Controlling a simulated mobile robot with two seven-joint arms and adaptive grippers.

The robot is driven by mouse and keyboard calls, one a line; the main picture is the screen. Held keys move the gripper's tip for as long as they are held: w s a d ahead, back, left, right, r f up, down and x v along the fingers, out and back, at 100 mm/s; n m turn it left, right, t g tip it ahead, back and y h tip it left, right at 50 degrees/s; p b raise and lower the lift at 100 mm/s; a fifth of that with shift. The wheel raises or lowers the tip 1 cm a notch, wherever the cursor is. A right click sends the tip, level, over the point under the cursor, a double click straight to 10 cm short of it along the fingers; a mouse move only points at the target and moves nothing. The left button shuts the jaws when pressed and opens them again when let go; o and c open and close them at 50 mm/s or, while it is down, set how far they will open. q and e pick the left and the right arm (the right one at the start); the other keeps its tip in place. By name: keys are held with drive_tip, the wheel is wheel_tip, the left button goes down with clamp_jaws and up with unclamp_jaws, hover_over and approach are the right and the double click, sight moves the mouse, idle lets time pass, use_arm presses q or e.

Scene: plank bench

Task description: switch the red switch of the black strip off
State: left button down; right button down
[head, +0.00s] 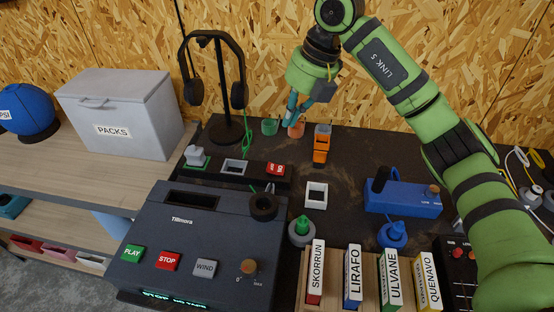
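The black strip (254,172) lies on the dark bench top behind the blue-grey box. Its red switch (276,169) is at the strip's right end and bears small white marks that I cannot read surely. A light grey plug (196,156) stands in a green-rimmed socket at the left end, and a light-rimmed socket (234,166) sits between them. My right gripper (295,118) points down behind the strip and to the right of the red switch, apart from it. Its narrow blue fingers are too small to tell open from shut. My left gripper is not in view.
A headphone stand (224,137) rises behind the strip. Green (270,126) and orange (296,131) cups stand near my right gripper. An orange and grey object (321,146) and a white-framed square (316,194) lie right of the strip. The control box (191,243) is in front.

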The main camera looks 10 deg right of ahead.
sight(268, 168)
drive_tip(key=p+x, duration=0.4)
drive_tip(key=x, duration=0.9)
drive_tip(key=shift+d, duration=0.1)
drive_tip(key=shift+f, duration=0.55)
drive_tip(key=shift+w+a+f+b, duration=0.1)
drive_tip(key=shift+a+f+b, duration=0.2)
drive_tip(key=shift+f+b, duration=0.1)
drive_tip(key=shift+r, duration=0.15)
drive_tip(key=shift+d, duration=0.1)
